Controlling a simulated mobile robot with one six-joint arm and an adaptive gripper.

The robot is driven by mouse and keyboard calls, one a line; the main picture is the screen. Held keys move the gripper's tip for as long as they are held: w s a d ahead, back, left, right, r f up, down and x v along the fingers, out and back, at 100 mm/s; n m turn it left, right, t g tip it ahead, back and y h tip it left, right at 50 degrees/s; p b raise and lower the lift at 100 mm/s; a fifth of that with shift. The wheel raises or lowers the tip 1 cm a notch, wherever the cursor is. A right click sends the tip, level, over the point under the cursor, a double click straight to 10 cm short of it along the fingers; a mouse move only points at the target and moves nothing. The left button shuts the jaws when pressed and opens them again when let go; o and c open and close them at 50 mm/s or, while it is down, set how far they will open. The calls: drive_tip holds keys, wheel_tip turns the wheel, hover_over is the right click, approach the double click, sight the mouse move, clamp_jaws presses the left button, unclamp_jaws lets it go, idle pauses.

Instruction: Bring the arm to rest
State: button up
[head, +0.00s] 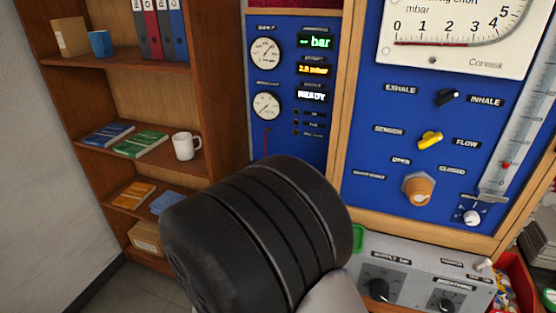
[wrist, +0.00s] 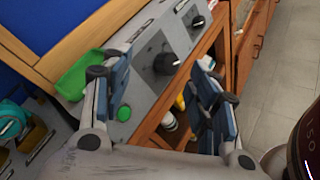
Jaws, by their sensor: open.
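My gripper (wrist: 165,92) shows in the wrist view with its two blue-padded fingers spread apart and nothing between them. Beyond the fingers is a grey control box (wrist: 140,55) with black knobs and a green button. In the head view, a large black part of my arm (head: 255,235) fills the lower middle. The gripper itself cannot be seen in the head view. The blue test panel (head: 375,155) stands behind, with gauges, a black switch, a yellow knob and an orange-and-white knob.
A wooden shelf (head: 215,75) with binders, books and a white mug (head: 186,146) stands at the left. The grey box (head: 405,270) sits below the panel, beside a red bin (head: 515,285). A green tray (wrist: 85,75) lies near the left finger. Open floor (wrist: 265,80) shows at the right in the wrist view.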

drive_tip(key=s+d+r+m+g+y, duration=0.5)
drive_tip(key=s+d+m+g+y, duration=0.15)
drive_tip(key=s+m, duration=0.35)
drive_tip(key=s+a+r+m+t+y, duration=0.2)
drive_tip(key=a+r+m+t+y, duration=0.2)
drive_tip(key=r+m+t+y, duration=0.1)
drive_tip(key=shift+a+r+m+y, duration=0.25)
drive_tip(key=shift+r+m+y, duration=0.05)
drive_tip(key=shift+r+y, duration=0.6)
